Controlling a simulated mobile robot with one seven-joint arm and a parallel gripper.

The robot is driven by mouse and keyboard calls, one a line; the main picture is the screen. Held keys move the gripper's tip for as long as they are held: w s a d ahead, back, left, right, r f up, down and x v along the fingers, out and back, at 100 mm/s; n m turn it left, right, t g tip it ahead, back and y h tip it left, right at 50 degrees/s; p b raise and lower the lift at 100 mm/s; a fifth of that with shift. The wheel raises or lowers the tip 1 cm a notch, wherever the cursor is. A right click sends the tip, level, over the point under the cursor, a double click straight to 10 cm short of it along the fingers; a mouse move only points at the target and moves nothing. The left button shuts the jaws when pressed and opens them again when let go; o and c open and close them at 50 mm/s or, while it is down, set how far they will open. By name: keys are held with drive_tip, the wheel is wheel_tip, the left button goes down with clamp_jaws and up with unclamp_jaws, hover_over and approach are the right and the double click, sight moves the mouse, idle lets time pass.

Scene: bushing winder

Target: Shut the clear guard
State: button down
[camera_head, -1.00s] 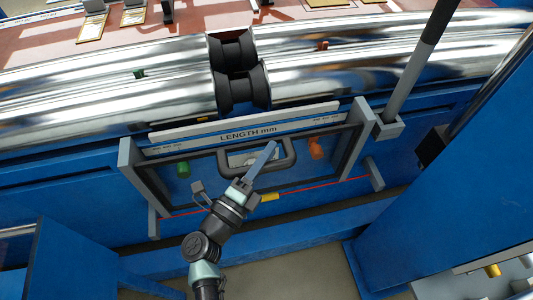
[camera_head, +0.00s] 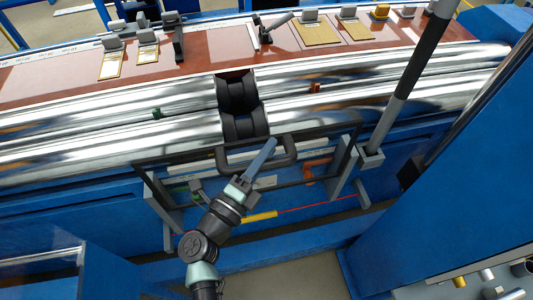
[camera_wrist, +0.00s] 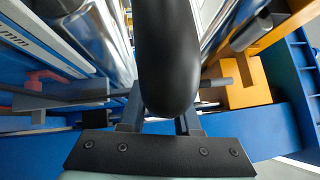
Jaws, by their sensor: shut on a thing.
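The clear guard (camera_head: 180,157) is a see-through panel in a black frame on the blue machine front, below the shiny rollers. Its black frame edge now lies just under the front roller, tilted relative to the machine face. Its black loop handle (camera_head: 222,160) is at the middle of that edge. My gripper (camera_head: 262,156) is shut on the handle. In the wrist view, the thick black handle bar (camera_wrist: 168,60) runs between my fingers (camera_wrist: 158,118). The length label behind the guard is hidden in the head view.
A grey lever with a black grip (camera_head: 412,75) rises at the right of the guard. A blue cabinet (camera_head: 440,170) stands further right. Grey brackets (camera_head: 168,207) flank the guard. An orange part (camera_head: 315,170) shows behind the frame.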

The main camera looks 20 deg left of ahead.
wheel_tip(320, 180, up, 8)
drive_tip(key=p, duration=0.5)
drive_tip(key=c, duration=0.6)
unclamp_jaws()
drive_tip(key=shift+f, duration=0.15)
drive_tip(key=shift+b+v, duration=2)
drive_tip(key=shift+v, duration=4.5)
